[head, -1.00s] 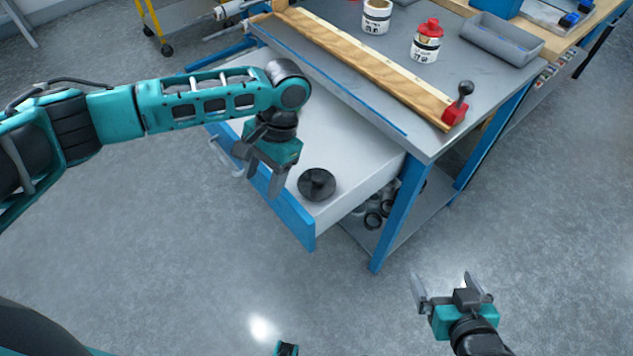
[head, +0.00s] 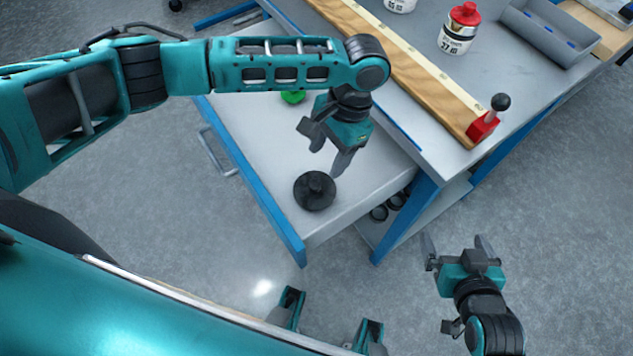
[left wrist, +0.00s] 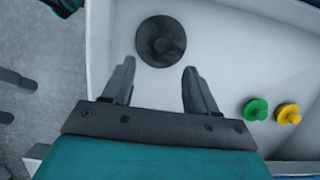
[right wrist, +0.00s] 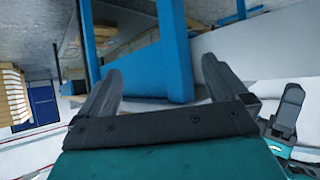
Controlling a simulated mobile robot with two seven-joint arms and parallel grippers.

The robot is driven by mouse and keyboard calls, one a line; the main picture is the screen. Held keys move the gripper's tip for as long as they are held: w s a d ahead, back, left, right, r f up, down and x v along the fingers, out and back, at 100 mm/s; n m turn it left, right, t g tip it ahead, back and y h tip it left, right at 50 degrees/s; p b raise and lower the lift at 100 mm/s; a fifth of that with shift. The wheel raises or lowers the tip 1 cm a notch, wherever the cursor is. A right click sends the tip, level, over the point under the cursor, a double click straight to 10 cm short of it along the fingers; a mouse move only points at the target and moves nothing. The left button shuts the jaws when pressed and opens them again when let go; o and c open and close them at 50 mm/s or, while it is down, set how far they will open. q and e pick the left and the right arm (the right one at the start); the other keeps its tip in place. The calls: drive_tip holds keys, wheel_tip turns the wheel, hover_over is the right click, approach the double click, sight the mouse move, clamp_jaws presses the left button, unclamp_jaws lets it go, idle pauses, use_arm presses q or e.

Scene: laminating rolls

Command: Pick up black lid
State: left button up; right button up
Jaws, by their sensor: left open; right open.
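The black lid (head: 315,191) is a round disc with a raised knob. It lies in the front corner of the open white drawer (head: 262,150). In the left wrist view the lid (left wrist: 161,41) lies just beyond the fingertips, roughly centred between them. My left gripper (head: 326,158) is open and empty, pointing down above the drawer, close to the lid and apart from it. The left wrist view also shows its two fingers (left wrist: 158,75) spread. My right gripper (head: 458,245) is open and empty, out over the floor to the right of the drawer.
A green lid (left wrist: 255,109) and a yellow lid (left wrist: 288,114) lie in the same drawer. The drawer's blue front (head: 262,190) is a raised edge near the black lid. The workbench top (head: 440,110) overhangs the drawer. A red-lidded can (head: 459,28) and a grey tray (head: 550,32) stand on it.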

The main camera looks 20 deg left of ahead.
sight(315, 184)
use_arm(q)
drive_tip(key=x, duration=0.4)
drive_tip(key=shift+w+b+x, duration=0.2)
drive_tip(key=shift+b+x, duration=0.55)
drive_tip(key=shift+x, duration=1.95)
drive_tip(key=shift+a, duration=0.1)
clamp_jaws()
